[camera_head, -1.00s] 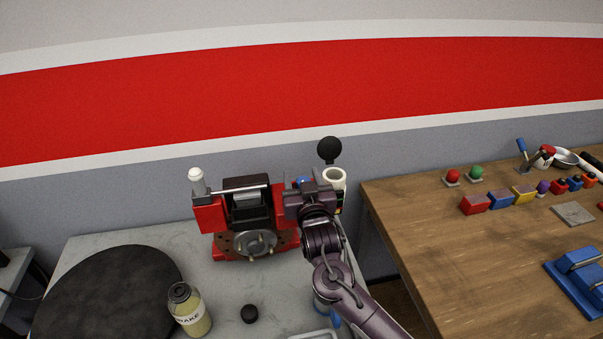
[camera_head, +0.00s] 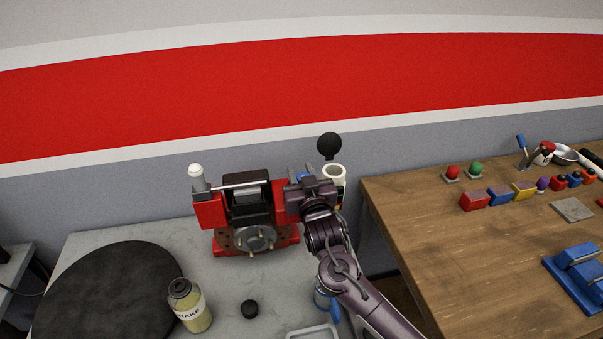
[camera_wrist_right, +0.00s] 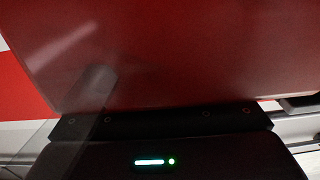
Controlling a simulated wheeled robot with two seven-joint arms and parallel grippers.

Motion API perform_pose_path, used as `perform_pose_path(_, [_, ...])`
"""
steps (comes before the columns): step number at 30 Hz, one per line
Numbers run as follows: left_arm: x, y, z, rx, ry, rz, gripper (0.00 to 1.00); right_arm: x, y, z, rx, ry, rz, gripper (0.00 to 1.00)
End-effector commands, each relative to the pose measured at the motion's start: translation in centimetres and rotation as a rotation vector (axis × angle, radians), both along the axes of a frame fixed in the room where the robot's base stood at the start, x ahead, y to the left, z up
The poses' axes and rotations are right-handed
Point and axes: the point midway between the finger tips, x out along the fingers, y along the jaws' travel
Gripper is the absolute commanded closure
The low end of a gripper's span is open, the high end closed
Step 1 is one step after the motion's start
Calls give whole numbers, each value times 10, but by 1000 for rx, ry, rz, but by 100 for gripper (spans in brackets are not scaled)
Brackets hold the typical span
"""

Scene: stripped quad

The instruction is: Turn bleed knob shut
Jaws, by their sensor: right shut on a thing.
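A red brake caliper assembly (camera_head: 211,210) with a dark centre and a silver hub stands upright on the grey bench. A white-capped post (camera_head: 196,178) rises at its left end. A small blue part (camera_head: 301,176), probably the bleed knob, shows at the caliper's right end, mostly hidden behind my right gripper (camera_head: 298,188). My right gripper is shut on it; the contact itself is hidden. In the right wrist view, a blurred red surface (camera_wrist_right: 160,55) fills most of the picture. My left gripper is in neither view.
A white cup-like holder (camera_head: 334,173) and a black round disc (camera_head: 329,146) stand just right of my gripper. A wooden table (camera_head: 440,240) with coloured parts is at right.

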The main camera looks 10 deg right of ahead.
Motion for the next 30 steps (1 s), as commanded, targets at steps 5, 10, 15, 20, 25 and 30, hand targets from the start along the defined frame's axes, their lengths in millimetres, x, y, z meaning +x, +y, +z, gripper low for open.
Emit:
perform_pose_path(5, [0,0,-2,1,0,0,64,0,0,-1,-5,1,99,92])
perform_pose_path(10, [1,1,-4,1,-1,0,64,0,2,-1,-7,1,240,92])
perform_pose_path(15, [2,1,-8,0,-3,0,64,-1,5,0,-5,0,400,92])
perform_pose_path(20, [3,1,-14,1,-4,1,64,-2,7,-1,-5,0,553,92])
perform_pose_path(25, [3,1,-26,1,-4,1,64,-3,10,-2,-4,-2,714,92])
perform_pose_path(30, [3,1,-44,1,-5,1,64,-5,12,-3,-3,-3,865,92])
